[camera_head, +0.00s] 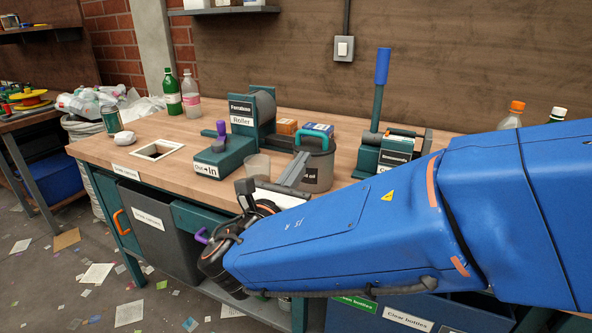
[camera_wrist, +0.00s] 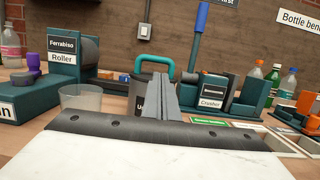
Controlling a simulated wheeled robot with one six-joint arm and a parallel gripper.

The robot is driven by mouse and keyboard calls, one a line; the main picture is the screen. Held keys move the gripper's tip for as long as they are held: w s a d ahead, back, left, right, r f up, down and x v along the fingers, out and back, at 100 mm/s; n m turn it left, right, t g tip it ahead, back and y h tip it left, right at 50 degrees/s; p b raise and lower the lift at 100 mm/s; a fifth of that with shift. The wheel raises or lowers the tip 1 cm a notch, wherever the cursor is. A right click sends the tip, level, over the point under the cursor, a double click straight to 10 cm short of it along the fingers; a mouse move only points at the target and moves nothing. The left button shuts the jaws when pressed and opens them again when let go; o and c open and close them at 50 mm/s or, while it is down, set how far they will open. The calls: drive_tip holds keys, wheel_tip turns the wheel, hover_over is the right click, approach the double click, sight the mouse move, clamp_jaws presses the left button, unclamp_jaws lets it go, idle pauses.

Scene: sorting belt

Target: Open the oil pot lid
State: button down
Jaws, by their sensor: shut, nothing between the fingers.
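In the wrist view my gripper (camera_wrist: 160,84) covers the right part of the pot. I cannot tell if the fingertips touch it.
A clear cup (camera_head: 257,166) stands just left of the pot. The roller (camera_head: 250,110) and a teal box with a purple knob (camera_head: 224,155) are farther left. The crusher (camera_head: 395,150), with a tall blue lever (camera_head: 382,66), stands right. Small boxes (camera_head: 318,130) lie behind the pot.

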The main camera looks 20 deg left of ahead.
sight(310, 148)
drive_tip(key=shift+x, duration=2.7)
drive_tip(key=shift+r, duration=0.1)
